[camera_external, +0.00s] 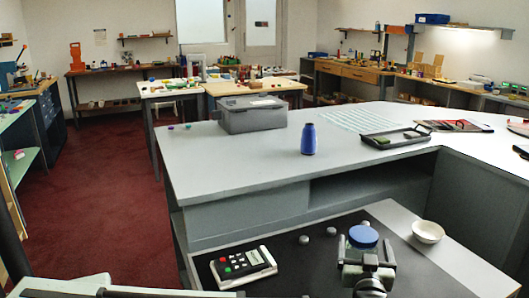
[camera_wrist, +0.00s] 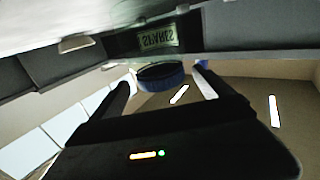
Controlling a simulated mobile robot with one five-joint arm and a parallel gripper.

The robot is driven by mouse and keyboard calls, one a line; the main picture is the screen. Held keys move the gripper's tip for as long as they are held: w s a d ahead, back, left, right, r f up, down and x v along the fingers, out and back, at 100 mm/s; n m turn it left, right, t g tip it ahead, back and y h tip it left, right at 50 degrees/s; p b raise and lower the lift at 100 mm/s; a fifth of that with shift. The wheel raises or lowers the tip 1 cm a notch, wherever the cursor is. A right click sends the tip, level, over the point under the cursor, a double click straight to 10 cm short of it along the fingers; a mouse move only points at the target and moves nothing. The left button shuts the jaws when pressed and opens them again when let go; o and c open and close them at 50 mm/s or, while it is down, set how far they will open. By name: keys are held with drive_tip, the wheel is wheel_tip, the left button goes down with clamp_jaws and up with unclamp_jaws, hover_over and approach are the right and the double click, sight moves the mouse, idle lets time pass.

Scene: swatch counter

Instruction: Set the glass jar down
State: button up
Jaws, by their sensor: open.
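The glass jar (camera_external: 361,250) is at the front right in the external view, with a round blue lid (camera_external: 363,235) on top. It looks upright over the dark surface, but its base is hidden behind my gripper (camera_external: 368,256). My gripper is open, with a finger on each side of the jar. In the wrist view the blue lid (camera_wrist: 160,75) shows between the tips of my open gripper (camera_wrist: 166,84). I cannot tell whether the fingers touch the jar.
A white bowl (camera_external: 428,231) stands to the right of the jar. Grey knobs (camera_external: 331,231) and a keypad device (camera_external: 244,265) are to its left. Behind is a grey counter (camera_external: 240,160) with a blue bottle (camera_external: 309,141), a grey bin (camera_external: 250,115) and a dark tray (camera_external: 396,137).

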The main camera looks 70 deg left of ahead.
drive_tip(key=v, duration=0.8)
